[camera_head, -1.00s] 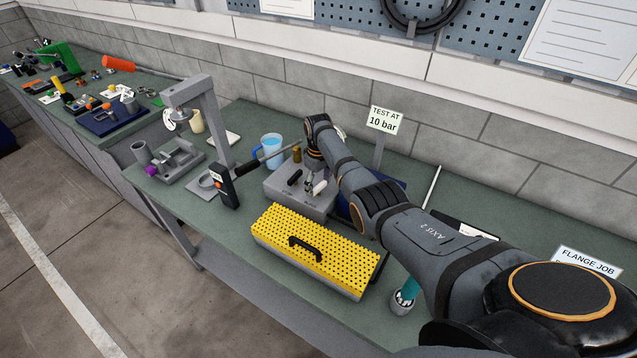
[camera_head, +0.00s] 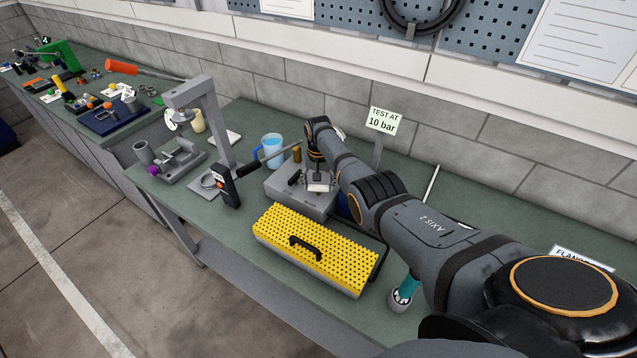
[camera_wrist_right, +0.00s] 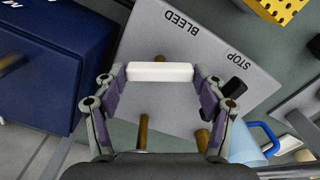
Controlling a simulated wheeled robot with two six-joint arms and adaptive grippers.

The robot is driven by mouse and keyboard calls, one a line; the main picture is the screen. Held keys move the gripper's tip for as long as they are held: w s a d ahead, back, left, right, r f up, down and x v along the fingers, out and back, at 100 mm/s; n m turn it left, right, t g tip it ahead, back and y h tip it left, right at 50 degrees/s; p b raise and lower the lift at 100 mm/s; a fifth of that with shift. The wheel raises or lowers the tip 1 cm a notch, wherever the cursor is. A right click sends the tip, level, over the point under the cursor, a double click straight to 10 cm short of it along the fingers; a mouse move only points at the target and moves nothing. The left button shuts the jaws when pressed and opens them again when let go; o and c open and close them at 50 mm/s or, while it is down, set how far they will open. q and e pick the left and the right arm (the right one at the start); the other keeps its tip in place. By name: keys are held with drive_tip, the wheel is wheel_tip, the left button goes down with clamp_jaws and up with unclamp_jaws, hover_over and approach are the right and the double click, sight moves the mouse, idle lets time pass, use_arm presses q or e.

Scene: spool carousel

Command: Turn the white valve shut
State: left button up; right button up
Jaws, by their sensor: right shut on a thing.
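The white valve handle (camera_wrist_right: 160,72) is a short white bar on the grey block (camera_wrist_right: 210,95), whose top reads BLEED and STOP. In the head view, the white handle (camera_head: 318,187) shows on the block's front right part. My right gripper (camera_wrist_right: 157,78) is shut on the white handle, one finger at each end of the bar. In the head view, my right gripper (camera_head: 318,173) is above the block. My left gripper is not in view.
A yellow perforated tray (camera_head: 312,245) with a black handle stands in front of the block. A blue jug (camera_head: 271,150) is behind it to the left. A pump lever (camera_head: 229,187) is to its left. A sign reading 10 bar (camera_head: 385,121) stands behind.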

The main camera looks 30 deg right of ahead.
sight(318, 186)
drive_tip(key=m, duration=0.5)
drive_tip(key=shift+w+r, duration=0.1)
drive_tip(key=shift+r, duration=0.05)
drive_tip(key=shift+m, duration=0.4)
drive_tip(key=o, duration=0.9)
drive_tip(key=shift+o, duration=1.3)
wheel_tip(318, 186, up, 12)
